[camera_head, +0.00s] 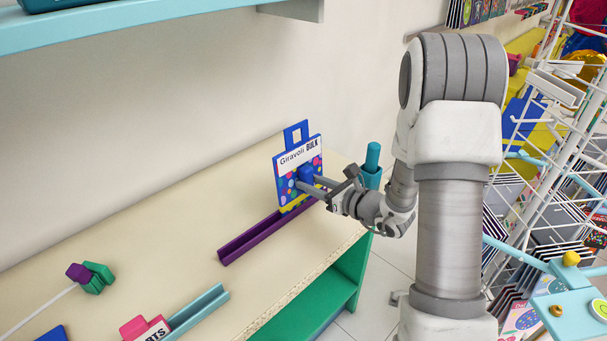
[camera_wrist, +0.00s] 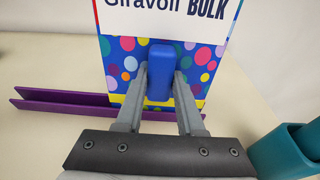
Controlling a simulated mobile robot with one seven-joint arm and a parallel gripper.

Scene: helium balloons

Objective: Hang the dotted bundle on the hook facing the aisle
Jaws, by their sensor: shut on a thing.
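The dotted bundle (camera_head: 284,190) is a flat blue card with coloured dots, a white "Giravoli BULK" band and a blue loop on top. It stands upright at the purple rail on the cream counter; I cannot tell whether its base rests in the rail. My gripper (camera_head: 310,186) is shut on the blue knob on the bundle's front. In the wrist view the two fingers flank the knob (camera_wrist: 160,72) on the dotted face (camera_wrist: 121,75). I cannot clearly make out the hook; a white wire rack (camera_head: 568,130) with teal bars stands at the right.
The purple rail (camera_head: 248,239) and a teal rail (camera_head: 198,311) lie on the counter (camera_head: 140,225). A teal cylinder in a holder (camera_head: 372,165) stands right of the bundle. A teal shelf (camera_head: 130,24) overhangs at upper left. A teal stand with a yellow knob (camera_head: 571,258) is at lower right.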

